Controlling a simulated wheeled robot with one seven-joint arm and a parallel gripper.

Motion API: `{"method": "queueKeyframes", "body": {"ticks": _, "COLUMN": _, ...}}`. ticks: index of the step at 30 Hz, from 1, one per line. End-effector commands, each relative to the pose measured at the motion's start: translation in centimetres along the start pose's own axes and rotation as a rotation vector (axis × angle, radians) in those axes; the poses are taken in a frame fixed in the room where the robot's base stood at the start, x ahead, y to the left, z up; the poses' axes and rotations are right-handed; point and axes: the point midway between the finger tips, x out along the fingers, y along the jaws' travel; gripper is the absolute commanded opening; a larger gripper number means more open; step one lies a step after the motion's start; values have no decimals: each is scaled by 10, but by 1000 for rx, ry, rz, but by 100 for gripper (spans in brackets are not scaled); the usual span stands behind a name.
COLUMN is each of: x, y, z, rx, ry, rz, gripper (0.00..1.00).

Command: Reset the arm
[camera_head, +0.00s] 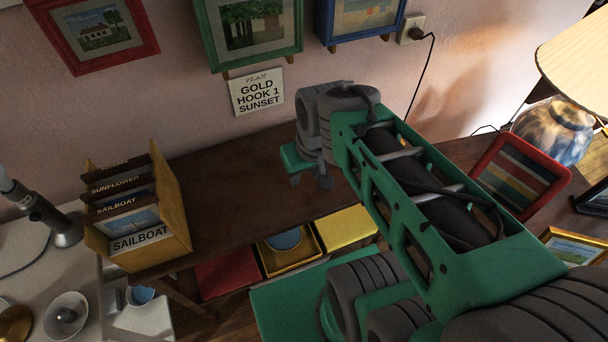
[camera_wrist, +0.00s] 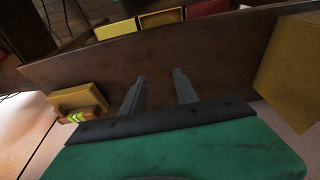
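My gripper (camera_head: 311,181) hangs at the end of my green and grey arm, above the dark wooden table (camera_head: 225,185) in the head view. In the wrist view, the two grey fingers of my gripper (camera_wrist: 159,76) stand apart with bare wood showing between them. Nothing is held. The arm is bent and reaches from the lower right towards the back wall. It hides part of the table's right side.
A wooden rack (camera_head: 178,215) of labelled pictures, SAILBOAT in front, stands left. Open red, yellow and blue-filled compartments line the table's front. A sign (camera_head: 257,92) and framed pictures hang behind. A red frame (camera_head: 520,175) and a lamp (camera_head: 555,130) stand right.

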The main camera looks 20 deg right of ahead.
Motion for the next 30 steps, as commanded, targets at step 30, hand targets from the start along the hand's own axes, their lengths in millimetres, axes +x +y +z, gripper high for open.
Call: {"method": "queueKeyframes", "body": {"ticks": 30, "x": -52, "y": -10, "z": -6, "rx": 36, "ry": 28, "rz": 30, "gripper": 36}}
